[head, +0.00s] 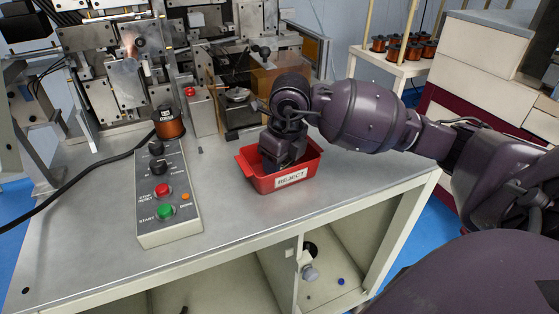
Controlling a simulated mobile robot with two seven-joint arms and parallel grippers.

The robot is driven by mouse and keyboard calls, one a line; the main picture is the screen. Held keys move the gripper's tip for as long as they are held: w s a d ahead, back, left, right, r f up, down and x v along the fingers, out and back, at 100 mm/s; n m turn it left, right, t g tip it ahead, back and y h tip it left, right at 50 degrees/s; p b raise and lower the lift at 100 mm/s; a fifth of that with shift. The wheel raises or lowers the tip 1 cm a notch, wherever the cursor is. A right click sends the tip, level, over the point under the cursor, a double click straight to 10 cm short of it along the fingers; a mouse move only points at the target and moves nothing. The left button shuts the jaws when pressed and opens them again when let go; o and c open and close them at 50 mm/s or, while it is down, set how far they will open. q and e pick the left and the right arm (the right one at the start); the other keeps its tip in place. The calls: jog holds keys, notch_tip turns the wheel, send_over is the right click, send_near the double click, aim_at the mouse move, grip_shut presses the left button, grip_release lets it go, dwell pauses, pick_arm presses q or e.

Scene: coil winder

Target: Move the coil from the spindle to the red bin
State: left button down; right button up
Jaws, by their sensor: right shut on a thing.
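The red bin (254,184), marked REJECT, sits on the metal table. My right gripper (279,164) points down into the bin, its fingers low between the bin's walls. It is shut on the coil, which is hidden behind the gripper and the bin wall. The spindle cannot be made out clearly among the machine parts (236,97) behind the bin; no coil shows there. My left gripper is not in view.
A control box (168,208) with red and green buttons stands left of the bin. A copper wire spool (169,124) stands behind it. The winding machine (125,80) fills the back. The table front (240,235) is clear. Several spools stand on a rack (403,48).

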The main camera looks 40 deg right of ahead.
aim_at(287, 165)
jog(key=shift+f, duration=0.1)
jog(key=o, duration=0.9)
notch_tip(287, 165, up, 12)
jog(key=s+p, duration=0.1)
jog(key=shift+s+d, duration=0.2)
jog(key=shift+s, duration=0.15)
jog(key=shift+s, duration=0.15)
